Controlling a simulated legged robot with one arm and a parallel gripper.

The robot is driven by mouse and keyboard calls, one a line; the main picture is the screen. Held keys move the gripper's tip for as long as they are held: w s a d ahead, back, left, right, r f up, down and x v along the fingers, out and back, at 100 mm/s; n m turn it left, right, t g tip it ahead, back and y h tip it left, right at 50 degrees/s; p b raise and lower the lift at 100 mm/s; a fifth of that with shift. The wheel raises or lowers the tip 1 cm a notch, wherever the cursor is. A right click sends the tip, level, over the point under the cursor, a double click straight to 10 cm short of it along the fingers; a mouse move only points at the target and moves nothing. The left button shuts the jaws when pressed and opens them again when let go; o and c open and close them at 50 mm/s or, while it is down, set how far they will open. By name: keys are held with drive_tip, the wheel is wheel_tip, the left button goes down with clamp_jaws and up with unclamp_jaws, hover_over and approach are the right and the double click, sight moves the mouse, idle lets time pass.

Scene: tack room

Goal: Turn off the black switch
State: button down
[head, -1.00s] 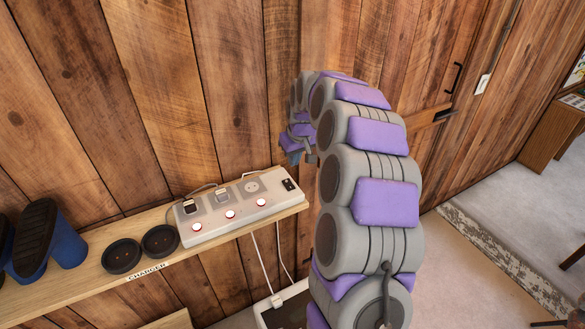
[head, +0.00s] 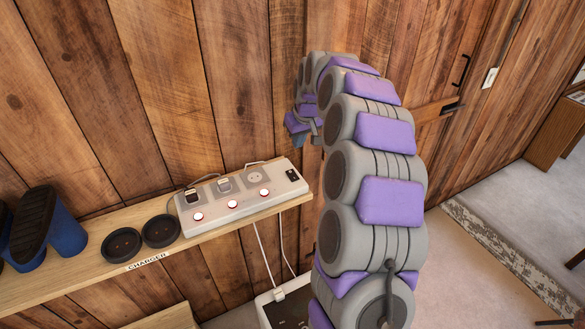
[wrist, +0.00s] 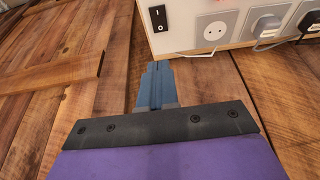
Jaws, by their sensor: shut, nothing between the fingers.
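The black switch (head: 292,175) is a small rocker at the right end of a white power strip (head: 233,207) on a wooden shelf. In the wrist view the black switch (wrist: 159,18) sits at the top, just ahead of the fingertips. My gripper (wrist: 156,68) is shut and empty, with its blue fingers pointing at the strip's end but apart from the switch. In the head view my gripper (head: 298,139) shows partly, above and behind the switch end of the strip, near the wall.
The strip also has a free socket (head: 255,177), two plugged-in adapters and several red-lit buttons. The plank wall is close behind; cables hang below the shelf.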

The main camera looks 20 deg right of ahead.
sight(291, 171)
drive_tip(key=x, duration=1.3)
drive_tip(key=shift+s+d+f, duration=0.1)
drive_tip(key=shift+s, duration=0.15)
drive_tip(key=shift+f+p, duration=0.3)
drive_tip(key=shift+f, duration=0.15)
